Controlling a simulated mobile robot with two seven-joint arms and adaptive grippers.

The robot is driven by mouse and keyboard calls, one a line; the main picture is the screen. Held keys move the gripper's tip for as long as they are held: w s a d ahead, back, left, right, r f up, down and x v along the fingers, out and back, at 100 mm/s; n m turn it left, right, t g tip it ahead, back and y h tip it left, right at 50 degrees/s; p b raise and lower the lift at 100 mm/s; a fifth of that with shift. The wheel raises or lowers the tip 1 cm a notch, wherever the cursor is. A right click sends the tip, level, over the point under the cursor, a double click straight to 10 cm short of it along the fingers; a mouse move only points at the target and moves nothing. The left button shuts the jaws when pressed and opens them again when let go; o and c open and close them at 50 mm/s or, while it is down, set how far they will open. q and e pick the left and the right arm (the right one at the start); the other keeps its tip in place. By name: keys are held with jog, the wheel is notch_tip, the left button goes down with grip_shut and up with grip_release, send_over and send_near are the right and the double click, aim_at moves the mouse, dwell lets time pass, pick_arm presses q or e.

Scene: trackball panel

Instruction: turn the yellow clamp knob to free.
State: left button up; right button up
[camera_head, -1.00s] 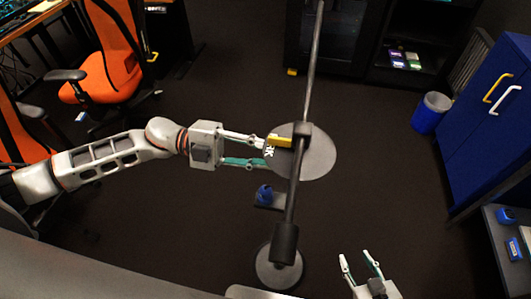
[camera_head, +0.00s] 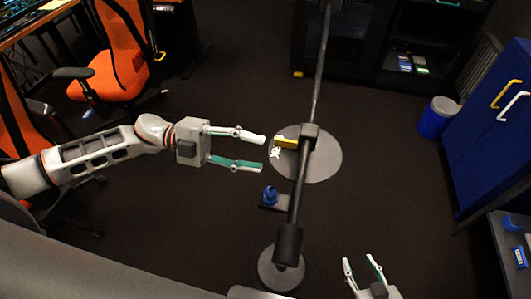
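The yellow clamp knob (camera_head: 286,142) sits on the left side of a dark clamp block on a slanted dark pole (camera_head: 300,180), above a grey round disc (camera_head: 325,160). It points left in the picture. Small white lettering (camera_head: 275,153) shows just below its left end, too small to read surely. My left gripper (camera_head: 263,153) is open and empty, its fingers pointing right. Its tips are just left of the knob, with a small gap in the picture. My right gripper (camera_head: 358,260) is open and empty at the bottom, far from the knob.
A blue part on a small plate (camera_head: 269,196) is left of the pole, and a round base (camera_head: 281,268) lies at its foot. A blue cabinet (camera_head: 492,130), a bin (camera_head: 436,118) and a shelf are at right. Orange chairs (camera_head: 115,70) are at left. Open floor lies between.

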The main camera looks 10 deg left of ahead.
pick_arm(q)
jog(key=a, duration=0.3)
jog(key=shift+a+f, duration=0.1)
dwell(0.5)
